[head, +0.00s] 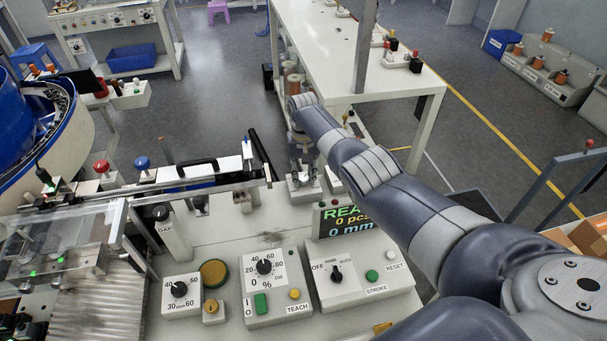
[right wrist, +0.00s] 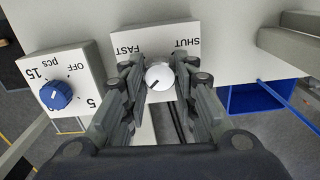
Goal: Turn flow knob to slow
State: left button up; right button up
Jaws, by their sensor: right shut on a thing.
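The flow knob (right wrist: 159,76) is a small silver-white round knob with a dark pointer mark, in the middle of the right wrist view. Its white plate (right wrist: 170,32) carries the words FAST and SHUT, upside down in this view. The mark seems to point to the lower left in the picture; no SLOW label can be read. My right gripper (right wrist: 158,82) is shut on the knob, one finger on each side. My left gripper is not in view.
A blue knob (right wrist: 56,95) on a numbered plate stands left of the flow knob. A blue bin (right wrist: 258,99) lies to the right. In the head view, control boxes (head: 265,285) fill the front bench and a white table (head: 320,50) stands behind my gripper.

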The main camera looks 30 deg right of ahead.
jog(key=n, duration=0.4)
jog(key=shift+r+n, duration=0.1)
jog(key=shift+n, duration=0.2)
jog(key=n, duration=0.4)
jog(key=shift+n, duration=0.3)
jog(key=n, duration=0.4)
jog(key=shift+n, duration=0.3)
jog(key=n+b, duration=0.1)
jog(key=n, duration=0.3)
jog(key=shift+n, duration=0.3)
jog(key=o, duration=1.1)
